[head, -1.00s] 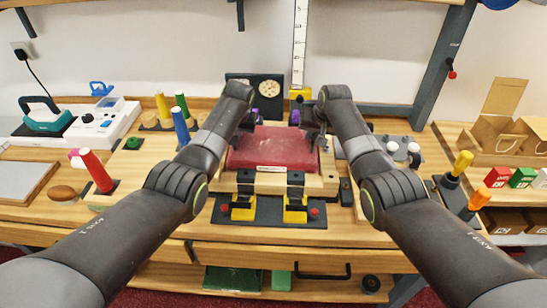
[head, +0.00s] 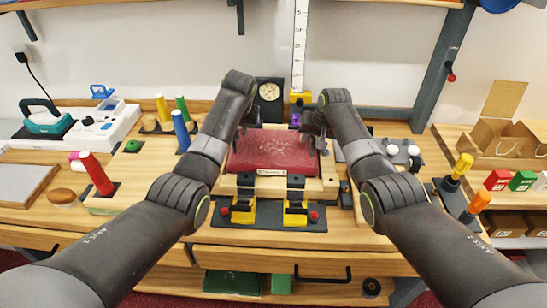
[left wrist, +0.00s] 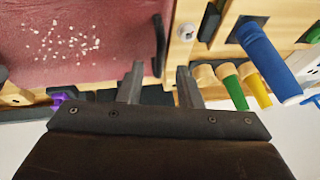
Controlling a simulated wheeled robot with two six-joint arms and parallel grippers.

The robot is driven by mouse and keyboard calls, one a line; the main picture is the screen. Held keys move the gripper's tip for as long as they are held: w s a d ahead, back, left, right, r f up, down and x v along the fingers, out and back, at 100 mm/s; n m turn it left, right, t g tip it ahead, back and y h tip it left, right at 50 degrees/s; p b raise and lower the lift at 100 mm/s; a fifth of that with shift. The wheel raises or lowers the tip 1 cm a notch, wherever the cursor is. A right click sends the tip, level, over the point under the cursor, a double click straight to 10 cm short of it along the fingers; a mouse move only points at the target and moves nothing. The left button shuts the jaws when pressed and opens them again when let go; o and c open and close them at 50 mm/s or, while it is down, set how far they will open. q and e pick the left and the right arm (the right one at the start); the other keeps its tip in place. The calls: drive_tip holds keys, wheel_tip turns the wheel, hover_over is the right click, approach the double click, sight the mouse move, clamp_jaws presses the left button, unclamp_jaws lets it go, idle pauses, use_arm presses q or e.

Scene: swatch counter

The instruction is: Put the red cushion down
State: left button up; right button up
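The red cushion (head: 272,152) lies flat on a pale wooden block (head: 230,185) in the middle of the counter, behind two black-and-yellow clamps. In the left wrist view, the cushion (left wrist: 75,40) has pale specks on top and a black handle (left wrist: 159,45) at its edge. My left gripper (left wrist: 158,85) is open and empty, its fingers apart and just clear of the handle. My right gripper (head: 316,135) is at the cushion's right end; its fingers look parted, with the handle there partly hidden.
Yellow clamps (head: 243,212) stand in front of the block. Red (head: 97,174) and blue (head: 181,130) pegs stand to the left, and a yellow peg (head: 462,165) to the right. A dial gauge (head: 269,92) stands behind. A cardboard box (head: 497,140) is at the far right.

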drive_tip(key=shift+r, duration=0.1)
use_arm(q)
drive_tip(key=v, duration=0.7)
use_arm(e)
drive_tip(key=v, duration=1.2)
